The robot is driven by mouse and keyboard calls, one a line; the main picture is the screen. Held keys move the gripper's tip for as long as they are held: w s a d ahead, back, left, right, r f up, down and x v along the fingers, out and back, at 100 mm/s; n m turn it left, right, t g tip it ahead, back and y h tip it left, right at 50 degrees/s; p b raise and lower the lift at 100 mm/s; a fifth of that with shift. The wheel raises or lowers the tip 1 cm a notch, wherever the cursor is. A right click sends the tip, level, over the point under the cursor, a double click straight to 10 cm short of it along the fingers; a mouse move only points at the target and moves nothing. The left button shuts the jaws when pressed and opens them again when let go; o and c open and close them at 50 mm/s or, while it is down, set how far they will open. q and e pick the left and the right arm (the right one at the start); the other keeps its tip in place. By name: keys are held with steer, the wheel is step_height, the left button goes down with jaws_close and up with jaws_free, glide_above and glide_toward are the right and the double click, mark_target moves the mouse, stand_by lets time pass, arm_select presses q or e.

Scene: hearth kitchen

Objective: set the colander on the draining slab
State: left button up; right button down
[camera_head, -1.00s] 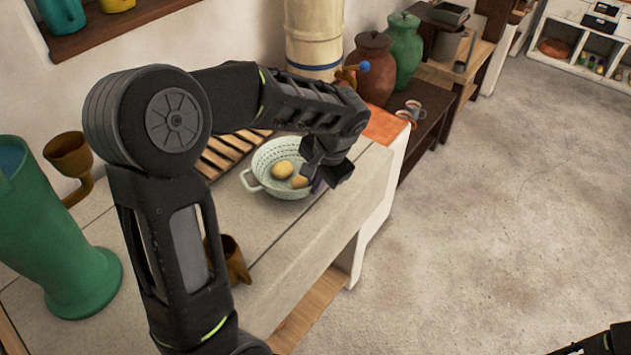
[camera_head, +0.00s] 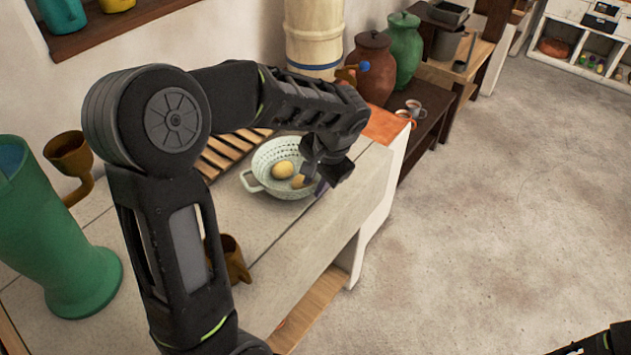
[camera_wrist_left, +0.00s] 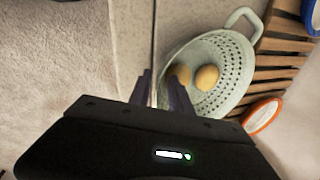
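A pale green colander (camera_head: 273,157) with pierced walls stands on the light worktop (camera_head: 330,215); two round yellowish-brown items (camera_head: 283,170) lie in it. One loop handle points left in the head view. The colander also shows in the left wrist view (camera_wrist_left: 232,72). My left gripper (camera_head: 321,184) is at the colander's right side. In the wrist view its two fingers (camera_wrist_left: 161,92) stand apart with a narrow gap, and the right finger overlaps the colander's near edge. The near handle is hidden. I cannot tell which surface is the draining slab.
A wooden slatted rack (camera_head: 222,155) lies behind the colander. A brown mug (camera_head: 234,260) and a tall green vessel (camera_head: 60,240) stand nearer on the left. An orange surface (camera_head: 388,126) is at the far right end. Open floor lies right.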

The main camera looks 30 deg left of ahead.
arm_select(q)
steer(key=v, duration=1.2)
steer(key=shift+f, duration=0.1)
steer(key=s+d+f+h, duration=0.1)
steer(key=d+f+h, duration=0.1)
steer(key=d+f, duration=0.5)
steer(key=s+d+f+g+h, duration=0.1)
steer(key=d+f, duration=0.2)
steer(key=f, duration=0.7)
steer(key=s+d+f+h, duration=0.2)
steer(key=d+f, duration=0.3)
steer(key=f, duration=0.4)
steer(key=s+d+f+n+h, duration=0.1)
steer(key=s+d+f+n, duration=0.1)
steer(key=s+f, duration=0.5)
steer(key=s+d+f+n+h, duration=0.1)
steer(key=s+d+f+n, duration=0.1)
steer(key=s+d+f, duration=0.2)
steer(key=s+f, duration=0.3)
steer(key=shift+s+f+n+t, duration=0.35)
steer(key=shift+s+n+t, duration=0.05)
steer(key=shift+d, duration=0.2)
